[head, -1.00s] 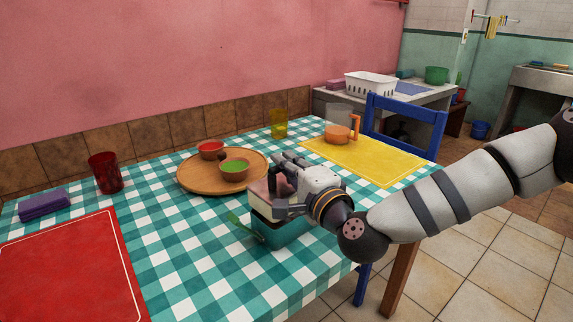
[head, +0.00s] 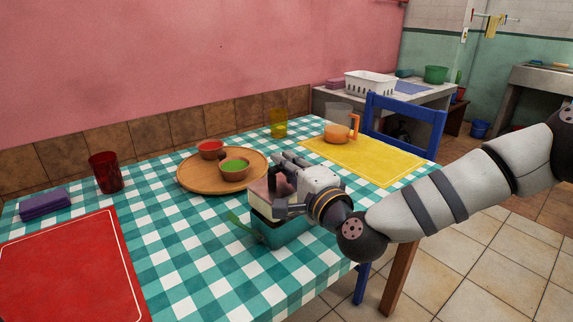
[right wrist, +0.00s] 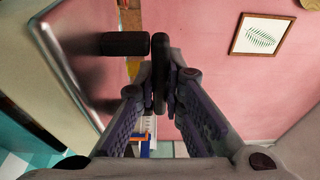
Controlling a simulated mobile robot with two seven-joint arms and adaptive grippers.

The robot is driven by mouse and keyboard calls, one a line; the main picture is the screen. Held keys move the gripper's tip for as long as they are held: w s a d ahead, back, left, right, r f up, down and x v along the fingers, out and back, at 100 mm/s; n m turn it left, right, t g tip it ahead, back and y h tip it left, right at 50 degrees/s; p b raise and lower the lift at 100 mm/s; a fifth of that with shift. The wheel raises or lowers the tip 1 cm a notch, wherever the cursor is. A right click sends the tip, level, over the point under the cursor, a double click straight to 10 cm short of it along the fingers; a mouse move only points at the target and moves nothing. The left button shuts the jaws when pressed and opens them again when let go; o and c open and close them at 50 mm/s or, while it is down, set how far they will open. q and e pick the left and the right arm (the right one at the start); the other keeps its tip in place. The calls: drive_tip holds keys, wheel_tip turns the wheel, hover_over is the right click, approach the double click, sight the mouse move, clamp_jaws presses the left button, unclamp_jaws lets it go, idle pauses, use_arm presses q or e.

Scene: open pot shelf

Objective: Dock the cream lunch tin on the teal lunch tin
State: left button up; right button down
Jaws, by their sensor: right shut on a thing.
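The teal lunch tin (head: 283,231) stands on the checked tablecloth near the table's front right edge. The cream lunch tin (head: 259,207), with a shiny lid, is directly above it, partly hidden by my right gripper (head: 282,183). The two look lined up; I cannot tell whether they are fully seated. In the right wrist view, my right gripper (right wrist: 160,88) is shut on the dark handle (right wrist: 125,44) of the cream tin (right wrist: 48,75), whose shiny lid fills the left. My left gripper is not in view.
A green utensil-like thing (head: 234,219) is at the tins' left side. A round wooden tray (head: 200,185) with two bowls stands behind them. A yellow mat (head: 375,160) with a pitcher (head: 337,128) is at the back right. A red mat (head: 70,270) lies left; cloth between is clear.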

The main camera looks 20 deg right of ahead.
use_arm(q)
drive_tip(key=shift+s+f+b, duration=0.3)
use_arm(e)
drive_tip(key=shift+f, duration=0.65)
drive_tip(key=c, duration=2)
unclamp_jaws()
drive_tip(key=shift+o, duration=0.2)
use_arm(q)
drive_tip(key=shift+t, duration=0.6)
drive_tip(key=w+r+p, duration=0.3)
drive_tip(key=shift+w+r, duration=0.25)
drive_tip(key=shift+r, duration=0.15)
use_arm(e)
drive_tip(key=s+d, duration=0.1)
drive_tip(key=s, duration=1)
drive_tip(key=shift+d, duration=0.4)
drive_tip(key=shift+w, duration=0.1)
